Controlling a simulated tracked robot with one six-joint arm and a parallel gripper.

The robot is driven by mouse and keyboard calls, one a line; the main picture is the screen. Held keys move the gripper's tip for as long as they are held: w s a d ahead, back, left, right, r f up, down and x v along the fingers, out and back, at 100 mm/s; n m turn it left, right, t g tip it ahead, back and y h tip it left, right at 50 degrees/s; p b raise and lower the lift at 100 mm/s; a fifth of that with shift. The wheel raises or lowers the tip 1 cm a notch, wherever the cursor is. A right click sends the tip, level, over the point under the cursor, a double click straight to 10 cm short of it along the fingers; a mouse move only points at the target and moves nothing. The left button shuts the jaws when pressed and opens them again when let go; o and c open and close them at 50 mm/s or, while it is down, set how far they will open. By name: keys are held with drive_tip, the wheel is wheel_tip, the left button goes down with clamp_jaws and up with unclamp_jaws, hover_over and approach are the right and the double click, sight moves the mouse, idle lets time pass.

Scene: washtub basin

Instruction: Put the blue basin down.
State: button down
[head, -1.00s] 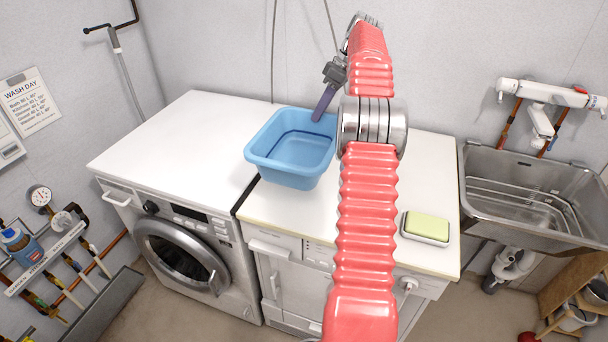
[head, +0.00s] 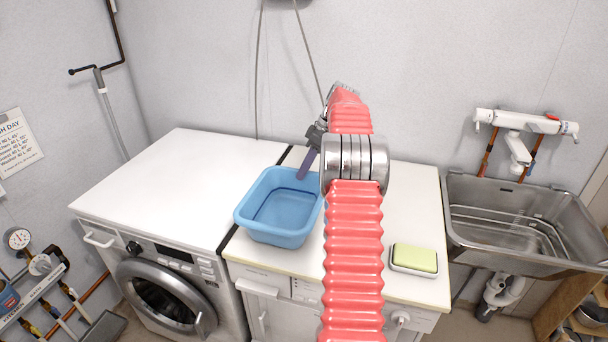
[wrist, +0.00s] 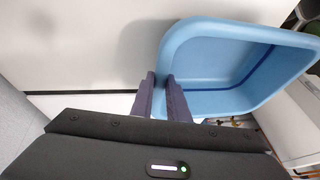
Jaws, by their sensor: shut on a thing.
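The blue basin (head: 262,225) is a rounded square tub with a dark blue line inside. In the head view it is upright over the left part of the right-hand white worktop (head: 340,275), near its front edge. I cannot tell for sure whether its bottom touches the worktop. My gripper (head: 307,165) is shut on the basin's far rim. In the wrist view the two purple fingers (wrist: 163,98) pinch the rim of the basin (wrist: 205,45) at its left side. A soft shadow lies on the white surface beside it.
A yellow-green soap block (head: 414,258) in a dish sits on the right of the worktop. A washing machine (head: 150,180) with a bare white top stands left. A steel sink (head: 520,225) with a wall tap (head: 520,125) is at right. Bare worktop lies between basin and soap.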

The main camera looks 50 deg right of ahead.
drive_tip(key=shift+f, duration=0.8)
drive_tip(key=c, duration=1.7)
unclamp_jaws()
drive_tip(key=shift+r, duration=0.1)
drive_tip(key=v, duration=1.1)
drive_tip(key=shift+s+d+r, duration=0.15)
drive_tip(key=shift+r, duration=0.2)
